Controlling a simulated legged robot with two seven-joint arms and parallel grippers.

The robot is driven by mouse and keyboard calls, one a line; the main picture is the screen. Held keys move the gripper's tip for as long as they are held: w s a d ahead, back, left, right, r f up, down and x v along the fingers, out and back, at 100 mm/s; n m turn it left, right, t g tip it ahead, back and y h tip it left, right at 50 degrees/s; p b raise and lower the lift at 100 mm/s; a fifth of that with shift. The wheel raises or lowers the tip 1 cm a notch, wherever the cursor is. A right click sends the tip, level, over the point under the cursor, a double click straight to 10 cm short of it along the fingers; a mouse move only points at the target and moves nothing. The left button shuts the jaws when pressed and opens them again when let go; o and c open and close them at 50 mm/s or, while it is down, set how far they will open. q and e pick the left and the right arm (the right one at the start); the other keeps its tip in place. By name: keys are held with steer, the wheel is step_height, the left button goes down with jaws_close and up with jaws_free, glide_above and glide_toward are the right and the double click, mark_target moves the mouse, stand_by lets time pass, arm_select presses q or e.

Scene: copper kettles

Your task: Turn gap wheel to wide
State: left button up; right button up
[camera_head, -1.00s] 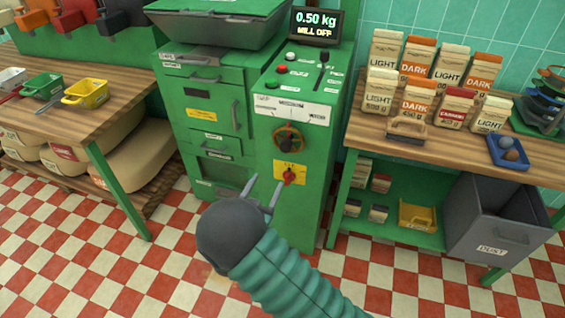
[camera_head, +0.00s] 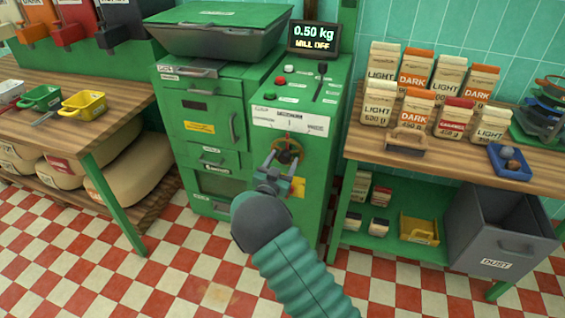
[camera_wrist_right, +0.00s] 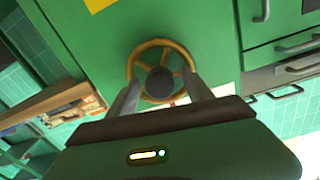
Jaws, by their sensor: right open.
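The gap wheel (camera_head: 288,145), a brass-coloured rim with a dark hub, is on the front of the green mill (camera_head: 321,160), below a white scale label (camera_head: 290,122). It also shows in the right wrist view (camera_wrist_right: 159,80), with its spokes and most of its rim visible. My right gripper (camera_head: 281,168) is open just below and in front of the wheel. In the wrist view its two fingers (camera_wrist_right: 162,86) reach to either side of the hub, overlapping the lower rim; contact cannot be told. The label's fine marks are too small to read. My left gripper is out of view.
A display (camera_head: 314,38) reads 0.50 kg, MILL OFF. A wooden table with bags (camera_head: 435,110) stands right, another with small trays left. The checkered floor in front is clear.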

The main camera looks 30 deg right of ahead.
jaws_close()
stand_by(0.3)
steer(key=shift+f+m, duration=0.1)
steer(key=shift+m, duration=0.2)
steer(key=m+b, duration=0.2)
steer(key=m, duration=0.1)
steer(key=shift+m+b, duration=1.4)
steer(key=shift+m, duration=0.7)
jaws_free()
